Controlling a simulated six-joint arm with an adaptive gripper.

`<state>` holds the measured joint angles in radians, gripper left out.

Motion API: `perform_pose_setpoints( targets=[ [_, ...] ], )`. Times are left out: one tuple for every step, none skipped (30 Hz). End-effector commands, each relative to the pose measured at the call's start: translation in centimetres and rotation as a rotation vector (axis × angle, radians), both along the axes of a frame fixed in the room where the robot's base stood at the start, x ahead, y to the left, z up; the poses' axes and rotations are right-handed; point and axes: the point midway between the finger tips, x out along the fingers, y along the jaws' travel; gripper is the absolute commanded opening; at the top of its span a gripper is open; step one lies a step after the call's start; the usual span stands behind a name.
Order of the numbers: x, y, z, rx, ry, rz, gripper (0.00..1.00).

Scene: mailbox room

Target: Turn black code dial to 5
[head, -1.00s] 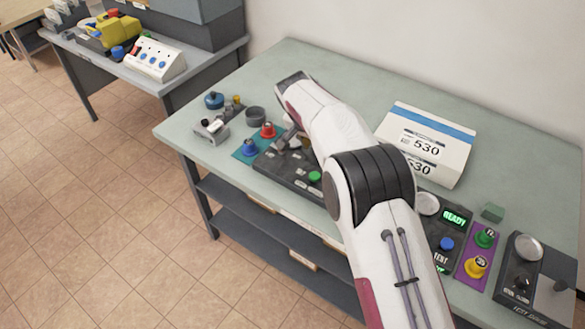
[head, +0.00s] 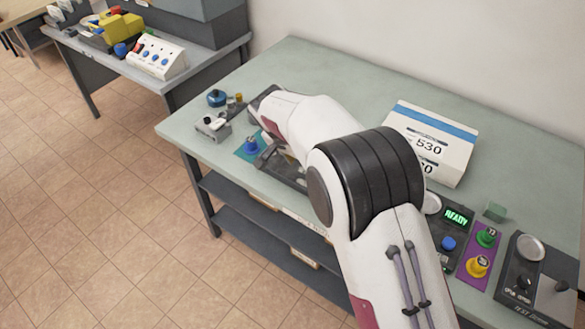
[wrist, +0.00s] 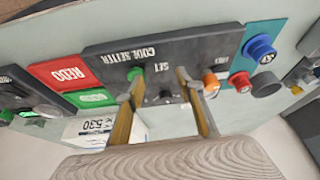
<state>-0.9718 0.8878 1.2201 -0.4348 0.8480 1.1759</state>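The black code setter panel (wrist: 195,48) lies upside down in the wrist view, with the words CODE SETTER and SET on it. A small dark round knob (wrist: 166,97), perhaps the black code dial, shows between my fingers; its number cannot be read. A green button (wrist: 135,73) is by one fingertip and an orange knob (wrist: 210,82) by the other. My gripper (wrist: 159,75) is open over the panel, nothing visibly held. In the head view my arm hides most of the panel; my gripper (head: 268,155) shows only partly at the panel's left end.
A teal plate with a blue knob (wrist: 260,46) and a red button (wrist: 241,82) adjoins the panel. Red REDO (wrist: 68,74) and green labels lie on the other side. A white box marked 530 (head: 430,140) stands on the table (head: 330,75). The back table area is clear.

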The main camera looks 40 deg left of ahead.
Motion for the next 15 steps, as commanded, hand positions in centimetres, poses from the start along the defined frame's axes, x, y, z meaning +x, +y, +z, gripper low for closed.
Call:
perform_pose_setpoints(
  targets=[
    [-0.6, 0.0, 0.0, 0.0, 0.0, 0.003, 0.37],
    [-1.0, 0.0, 0.0, -0.001, 0.0, 0.003, 0.37],
    [-1.4, 0.0, 0.0, -0.001, 0.0, 0.003, 0.37],
    [-1.7, 0.0, 0.0, 0.0, 0.0, 0.003, 0.37],
    [-1.9, 0.0, 0.0, -0.001, 0.0, 0.003, 0.37],
    [-2.3, 0.0, 0.0, -0.001, 0.001, 0.002, 0.37],
    [-2.5, 0.0, 0.0, 0.0, 0.001, 0.001, 0.37],
    [-2.7, 0.0, 0.0, 0.0, 0.001, 0.001, 0.37],
    [-2.9, 0.0, 0.0, 0.0, 0.001, 0.001, 0.37],
    [-3.1, 0.0, 0.0, -0.001, 0.001, 0.002, 0.37],
    [-3.2, 0.0, 0.0, -0.001, 0.001, 0.002, 0.37],
    [-3.3, 0.0, 0.0, -0.001, 0.0, 0.002, 0.37],
    [-3.4, 0.0, 0.0, 0.001, 0.0, 0.001, 0.37],
    [-3.4, 0.0, 0.0, 0.001, 0.0, 0.001, 0.37],
    [-3.5, 0.0, 0.0, 0.001, 0.0, 0.001, 0.37]
  ],
)
